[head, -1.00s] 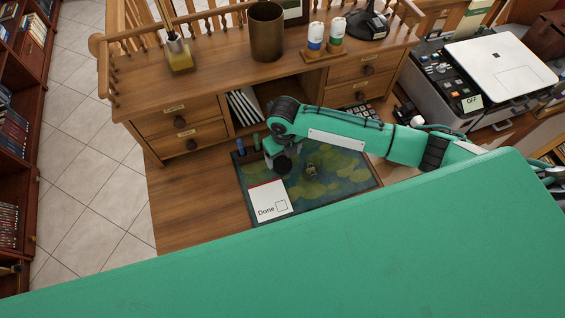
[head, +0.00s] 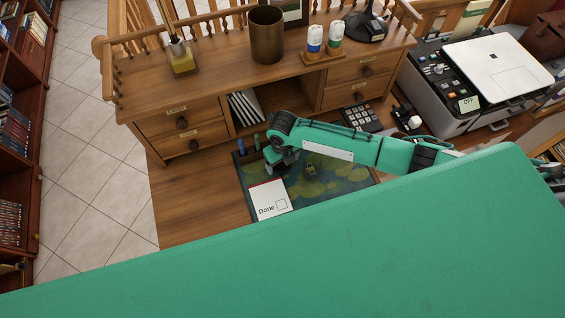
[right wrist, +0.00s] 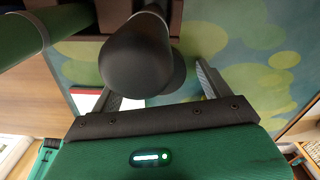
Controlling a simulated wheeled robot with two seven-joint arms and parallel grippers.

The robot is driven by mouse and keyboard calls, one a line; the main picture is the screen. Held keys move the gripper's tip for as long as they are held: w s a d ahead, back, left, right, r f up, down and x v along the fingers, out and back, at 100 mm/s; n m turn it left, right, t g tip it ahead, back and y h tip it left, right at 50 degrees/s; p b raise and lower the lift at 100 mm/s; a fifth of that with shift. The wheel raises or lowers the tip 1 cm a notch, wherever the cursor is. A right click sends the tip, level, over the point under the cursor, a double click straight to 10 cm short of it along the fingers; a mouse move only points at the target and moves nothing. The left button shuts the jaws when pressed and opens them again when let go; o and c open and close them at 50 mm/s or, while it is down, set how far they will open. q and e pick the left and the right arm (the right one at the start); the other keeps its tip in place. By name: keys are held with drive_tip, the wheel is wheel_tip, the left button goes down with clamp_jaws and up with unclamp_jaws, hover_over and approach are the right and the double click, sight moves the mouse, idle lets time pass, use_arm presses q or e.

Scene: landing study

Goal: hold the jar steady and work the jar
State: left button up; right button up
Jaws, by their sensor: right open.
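A squat glass jar (head: 182,58) with yellow contents and a brush standing in it is on the desk's upper shelf at the upper left. I cannot tell whether this is the task's jar. My right gripper (head: 284,164) is over the dark mat, well apart from that jar. In the right wrist view its two fingers (right wrist: 160,88) are spread. A black round-ended thing (right wrist: 135,62) shows between or in front of them; contact is unclear. A green cylinder (right wrist: 22,38) is beside it. My left gripper is not in view.
A brown cup (head: 267,35) is on the shelf. Bare desk (head: 190,205) lies left.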

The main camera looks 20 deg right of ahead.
sight(283, 163)
drive_tip(key=shift+c, duration=0.2)
drive_tip(key=c, duration=1)
drive_tip(key=shift+r, duration=0.15)
wheel_tip(283, 163, up, 20)
drive_tip(key=b, duration=0.4)
